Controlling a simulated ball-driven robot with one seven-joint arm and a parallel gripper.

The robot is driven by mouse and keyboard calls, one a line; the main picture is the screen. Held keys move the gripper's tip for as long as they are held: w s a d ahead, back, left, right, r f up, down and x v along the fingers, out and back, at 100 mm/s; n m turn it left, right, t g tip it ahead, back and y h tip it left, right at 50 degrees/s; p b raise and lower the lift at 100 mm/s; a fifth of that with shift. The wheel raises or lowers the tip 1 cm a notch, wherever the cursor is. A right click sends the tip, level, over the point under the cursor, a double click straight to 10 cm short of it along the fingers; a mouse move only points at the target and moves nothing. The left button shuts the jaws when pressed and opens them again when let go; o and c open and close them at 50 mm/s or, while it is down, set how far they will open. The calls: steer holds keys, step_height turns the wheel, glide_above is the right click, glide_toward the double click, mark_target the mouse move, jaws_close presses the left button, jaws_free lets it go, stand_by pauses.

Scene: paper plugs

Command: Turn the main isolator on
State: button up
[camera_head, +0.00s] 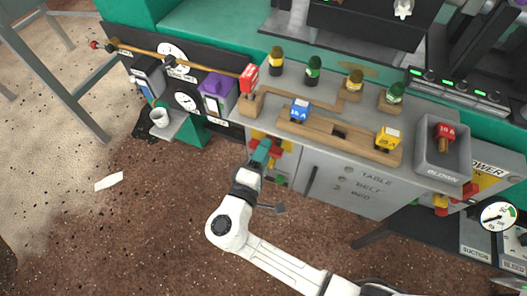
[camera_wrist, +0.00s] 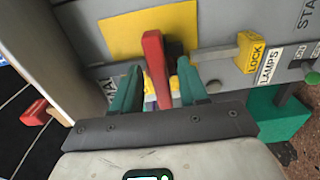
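The main isolator shows in the wrist view as a red lever handle (camera_wrist: 155,65) on a yellow plate (camera_wrist: 120,35) on the grey cabinet front. The handle stands roughly upright in the picture. My gripper (camera_wrist: 160,85) has its two green fingers apart, one on each side of the handle. Narrow gaps seem to show between fingers and handle, so I see no firm grip. In the head view my gripper (camera_head: 264,155) is at the cabinet front below the bench edge, largely covering the red and yellow isolator (camera_head: 275,145).
A yellow LOCK block (camera_wrist: 250,52) sits right of the handle, by a LAMPS label (camera_wrist: 268,65) and a green button (camera_wrist: 312,78). Above, the bench carries a wooden plug board (camera_head: 325,145) and a grey BLOWN tray (camera_head: 425,165). A white cup (camera_head: 159,118) stands left.

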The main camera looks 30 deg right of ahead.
jaws_close()
stand_by(0.3)
steer(key=shift+f+m+b, duration=0.15)
steer(key=shift+m+b, duration=0.15)
steer(key=shift+b, duration=0.2)
steer(key=m+b, duration=1.7)
steer(key=b, duration=0.6)
steer(key=shift+m, duration=0.3)
steer(key=shift+o, duration=0.3)
jaws_free()
